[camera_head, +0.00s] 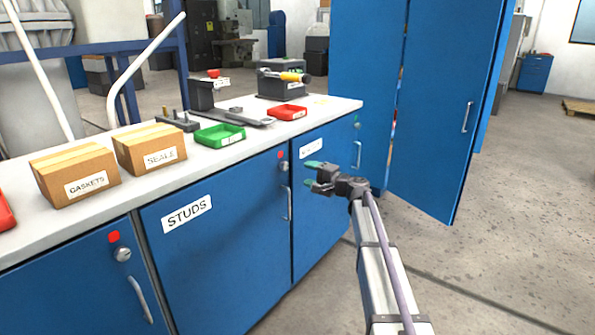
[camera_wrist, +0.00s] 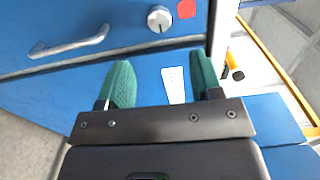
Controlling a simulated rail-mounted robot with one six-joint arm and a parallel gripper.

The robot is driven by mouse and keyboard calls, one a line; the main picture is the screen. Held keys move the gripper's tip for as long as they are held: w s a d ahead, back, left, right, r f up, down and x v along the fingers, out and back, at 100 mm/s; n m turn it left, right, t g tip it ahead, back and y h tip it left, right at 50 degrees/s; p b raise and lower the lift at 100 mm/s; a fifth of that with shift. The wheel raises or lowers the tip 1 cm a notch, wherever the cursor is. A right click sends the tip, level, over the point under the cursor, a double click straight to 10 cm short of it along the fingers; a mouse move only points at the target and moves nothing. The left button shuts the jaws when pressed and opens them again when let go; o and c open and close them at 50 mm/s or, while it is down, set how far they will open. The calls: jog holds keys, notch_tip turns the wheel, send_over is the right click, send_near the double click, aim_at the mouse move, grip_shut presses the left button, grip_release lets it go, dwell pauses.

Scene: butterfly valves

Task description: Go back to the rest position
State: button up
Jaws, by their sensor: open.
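My gripper (camera_head: 316,176) is held in the air in front of the blue bench cabinets, near the door at the right end of the bench. Its two green-tipped fingers are apart with nothing between them. In the wrist view my gripper (camera_wrist: 163,85) faces a blue cabinet front with a silver handle (camera_wrist: 70,45), a round lock (camera_wrist: 160,18) and a red square. A white label (camera_wrist: 174,84) shows behind the gap between the fingers.
A tall blue cabinet (camera_head: 440,90) stands right of the bench.

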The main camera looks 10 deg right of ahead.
jog(key=shift+s+d, duration=0.25)
jog(key=shift+s, duration=0.05)
jog(key=s+a+f+n+g+h, duration=0.4)
jog(key=s+f, duration=0.3)
jog(key=s, duration=0.4)
jog(key=s+a+f+n+g+h, duration=0.1)
jog(key=s+a+f+n+g, duration=0.15)
jog(key=s+f+g, duration=0.6)
jog(key=s+f+n+g+h, duration=0.2)
jog(key=s+h, duration=0.5)
jog(key=s, duration=1.7)
notch_tip(320, 180, up, 34)
jog(key=w+n+p, duration=0.1)
jog(key=p, duration=3.2)
jog(key=shift+w+a+f+t, duration=0.25)
jog(key=shift+t, duration=0.2)
jog(key=shift+n, duration=0.25)
